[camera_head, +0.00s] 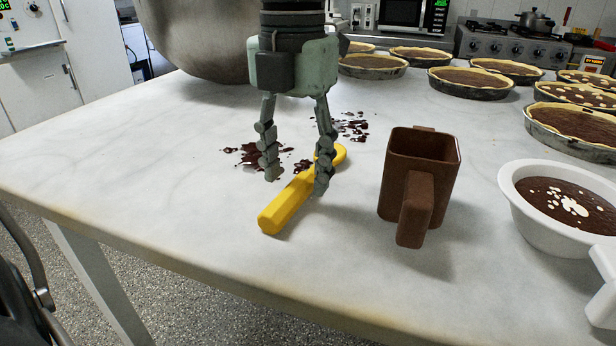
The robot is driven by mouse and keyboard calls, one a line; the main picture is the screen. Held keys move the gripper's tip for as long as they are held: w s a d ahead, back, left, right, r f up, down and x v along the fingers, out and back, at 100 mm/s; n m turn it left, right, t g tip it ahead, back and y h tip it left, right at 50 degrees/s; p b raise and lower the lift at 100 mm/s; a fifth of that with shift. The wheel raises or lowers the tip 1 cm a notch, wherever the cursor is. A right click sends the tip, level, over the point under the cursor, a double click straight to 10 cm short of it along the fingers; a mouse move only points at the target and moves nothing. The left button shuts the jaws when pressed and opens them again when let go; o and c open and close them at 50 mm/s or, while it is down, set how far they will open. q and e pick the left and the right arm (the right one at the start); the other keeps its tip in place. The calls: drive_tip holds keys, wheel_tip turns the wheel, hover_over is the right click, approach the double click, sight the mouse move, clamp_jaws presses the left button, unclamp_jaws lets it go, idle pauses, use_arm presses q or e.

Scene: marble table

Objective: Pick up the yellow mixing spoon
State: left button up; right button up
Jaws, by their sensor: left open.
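The yellow mixing spoon (285,204) lies on the marble table, its thick handle end toward the front edge and its rounded end pointing away to the right. My left gripper (297,181) points down over it with its fingers apart and nothing held. One finger is on the left of the handle; the other overlaps the spoon in the picture and hides part of it near the rounded end. I cannot tell whether a finger touches it. My right gripper is out of view.
A brown square mug (424,168) stands right of the spoon. A white bowl of chocolate (522,218) is farther right. A large metal bowl (190,45) and several pies (470,82) stand behind. Dark crumbs (350,126) lie near the spoon. The table's left front is clear.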

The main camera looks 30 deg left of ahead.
use_arm(q)
wheel_tip(320, 180, down, 2)
drive_tip(key=shift+f, duration=0.15)
clamp_jaws()
drive_tip(key=shift+w, duration=0.1)
idle(0.4)
wheel_tip(320, 180, up, 16)
drive_tip(key=r, duration=0.1)
wheel_tip(320, 180, up, 11)
drive_tip(key=p, duration=0.2)
hover_over(297, 182)
drive_tip(key=shift+r, duration=0.1)
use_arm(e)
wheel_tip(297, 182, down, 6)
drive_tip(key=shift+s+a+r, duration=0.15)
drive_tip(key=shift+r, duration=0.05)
